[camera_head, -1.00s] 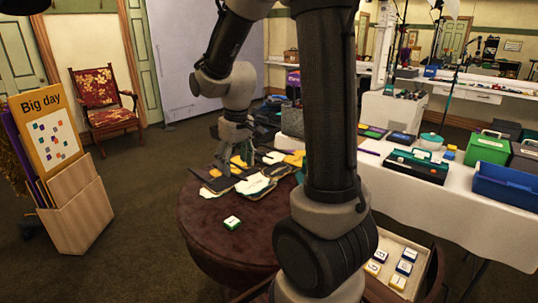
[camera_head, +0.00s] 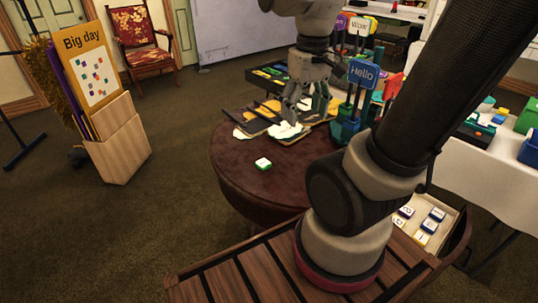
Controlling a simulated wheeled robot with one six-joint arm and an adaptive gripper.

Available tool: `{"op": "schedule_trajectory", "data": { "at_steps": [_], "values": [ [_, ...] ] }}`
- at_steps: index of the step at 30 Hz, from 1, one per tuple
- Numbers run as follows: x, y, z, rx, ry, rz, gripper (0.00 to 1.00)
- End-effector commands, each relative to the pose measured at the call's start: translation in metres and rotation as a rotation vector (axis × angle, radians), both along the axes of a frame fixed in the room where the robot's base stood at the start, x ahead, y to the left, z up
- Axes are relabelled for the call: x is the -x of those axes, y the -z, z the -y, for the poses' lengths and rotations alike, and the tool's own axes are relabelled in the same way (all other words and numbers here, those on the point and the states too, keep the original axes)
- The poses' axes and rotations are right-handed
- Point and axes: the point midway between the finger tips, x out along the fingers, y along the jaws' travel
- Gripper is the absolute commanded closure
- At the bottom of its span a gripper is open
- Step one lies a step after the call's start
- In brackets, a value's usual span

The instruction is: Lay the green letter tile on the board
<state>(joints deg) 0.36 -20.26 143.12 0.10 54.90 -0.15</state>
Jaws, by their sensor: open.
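The green letter tile (camera_head: 263,164), with a white top, lies on the round dark brown table (camera_head: 235,158), near its left front edge. Its letter is too small to read. My gripper (camera_head: 306,118) is open and empty above the papers and dark folders on the back of the table, behind and right of the tile and apart from it. An upright yellow "Big day" board (camera_head: 93,73) with small coloured squares stands in a wooden holder at the left. I cannot tell whether this is the task's board.
White papers and dark folders (camera_head: 285,131) cover the table's back. A holder with a blue "Hello" sign (camera_head: 364,75) stands at its right. A pale tray (camera_head: 448,218) holds several letter tiles. The table around the green tile is clear.

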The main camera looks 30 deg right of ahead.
Motion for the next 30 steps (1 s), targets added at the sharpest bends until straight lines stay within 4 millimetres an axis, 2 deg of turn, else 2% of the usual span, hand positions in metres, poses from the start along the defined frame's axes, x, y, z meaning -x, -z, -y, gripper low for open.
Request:
{"op": "schedule_trajectory", "data": {
  "at_steps": [1, 5, 8, 14, 18, 21, 24, 30],
  "values": [
    [-0.011, 0.015, 0.0, -0.001, -0.019, -0.056, 0.32],
    [-0.043, 0.054, 0.001, -0.006, -0.141, -0.151, 0.32],
    [-0.068, 0.09, 0.002, -0.02, -0.286, -0.204, 0.32],
    [-0.112, 0.166, 0.003, -0.061, -0.66, -0.247, 0.32],
    [-0.144, 0.215, 0.004, -0.081, -0.989, -0.216, 0.32],
    [-0.168, 0.23, 0.005, -0.065, -1.22, -0.157, 0.32],
    [-0.194, 0.227, 0.005, -0.019, -1.425, -0.085, 0.32],
    [-0.211, 0.226, 0.005, 0.033, -1.711, -0.028, 0.32]
  ]
}}
